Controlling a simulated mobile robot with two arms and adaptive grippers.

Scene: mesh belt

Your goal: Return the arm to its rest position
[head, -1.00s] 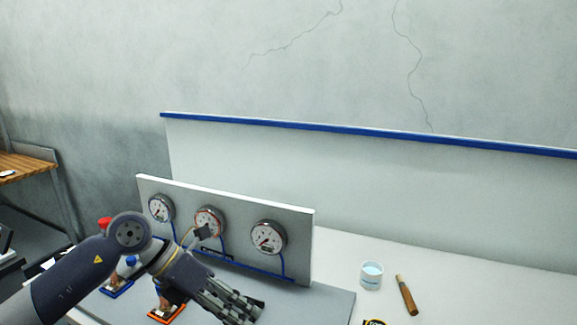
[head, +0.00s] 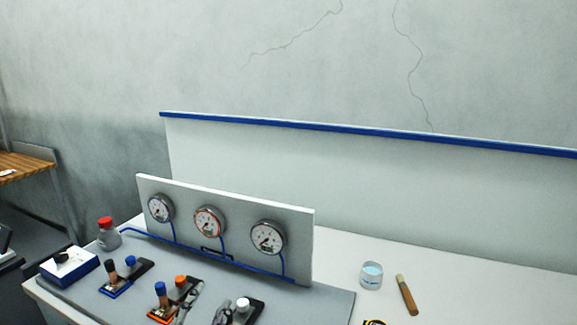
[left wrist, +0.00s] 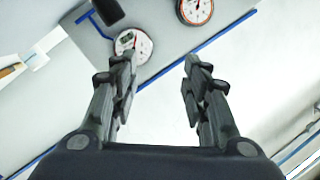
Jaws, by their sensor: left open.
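My left gripper (head: 206,304) shows only in part at the bottom edge of the head view, over the front of the grey mat. In the left wrist view its two dark fingers (left wrist: 159,65) are spread apart with nothing between them. Most of the left arm is out of the head view. The right gripper is in neither view.
A panel with three gauges (head: 209,222) stands on the white bench (head: 335,245). Several small fittings with coloured caps (head: 130,262) sit on the grey mat (head: 325,300). A red-capped bottle (head: 108,235), a jar (head: 371,275) and a wooden-handled tool (head: 406,295) stand or lie around it.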

